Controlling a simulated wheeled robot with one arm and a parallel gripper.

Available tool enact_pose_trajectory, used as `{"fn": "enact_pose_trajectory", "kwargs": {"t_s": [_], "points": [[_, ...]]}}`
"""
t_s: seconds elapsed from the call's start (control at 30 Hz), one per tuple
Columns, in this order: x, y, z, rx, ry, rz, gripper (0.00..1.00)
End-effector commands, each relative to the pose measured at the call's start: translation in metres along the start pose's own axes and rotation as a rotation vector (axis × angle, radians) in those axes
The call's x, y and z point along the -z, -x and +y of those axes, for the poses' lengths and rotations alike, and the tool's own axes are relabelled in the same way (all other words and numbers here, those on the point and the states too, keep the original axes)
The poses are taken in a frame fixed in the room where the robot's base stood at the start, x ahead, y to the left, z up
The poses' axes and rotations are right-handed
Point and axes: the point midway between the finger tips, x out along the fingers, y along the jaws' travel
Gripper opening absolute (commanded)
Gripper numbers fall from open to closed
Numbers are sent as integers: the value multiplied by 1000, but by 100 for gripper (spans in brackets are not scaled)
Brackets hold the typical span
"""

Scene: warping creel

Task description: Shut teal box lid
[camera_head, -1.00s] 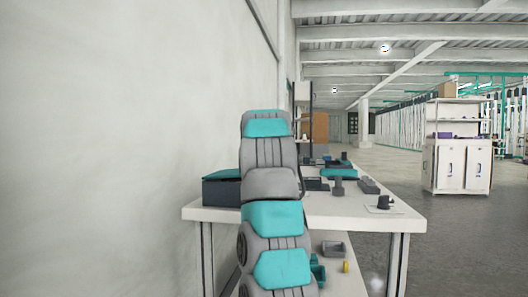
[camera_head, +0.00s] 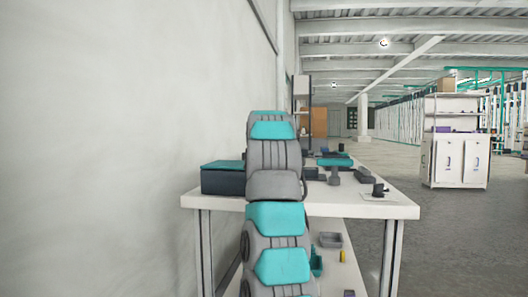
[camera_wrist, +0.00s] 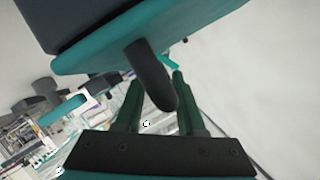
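The dark box (camera_head: 222,184) stands on the far left of the table, beside my arm. Its teal lid (camera_head: 222,165) lies nearly flat on top; I cannot tell whether it is fully shut. In the wrist view the dark box body (camera_wrist: 85,22) and teal lid (camera_wrist: 95,62) fill the top, appearing upside down. A dark rounded handle (camera_wrist: 152,75) sticks out from the lid towards my gripper (camera_wrist: 157,88). My gripper's two green fingers are apart, with the handle showing between them; I cannot tell whether they touch it. The head view hides my gripper behind my arm.
The white table (camera_head: 350,209) holds several dark parts and a teal-topped item (camera_head: 334,163) right of my arm. A grey bin (camera_head: 331,240) sits on the lower shelf. The wall is close on the left. A white cabinet (camera_head: 455,160) stands at the right.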

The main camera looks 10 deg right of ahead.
Motion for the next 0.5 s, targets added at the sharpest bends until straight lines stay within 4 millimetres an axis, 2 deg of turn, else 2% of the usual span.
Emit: {"fn": "enact_pose_trajectory", "kwargs": {"t_s": [0.1,0.37,0.5], "points": [[0,1,-1,2,0,1,50],[1,2,-2,3,0,2,50],[1,9,-2,5,0,4,50]]}}
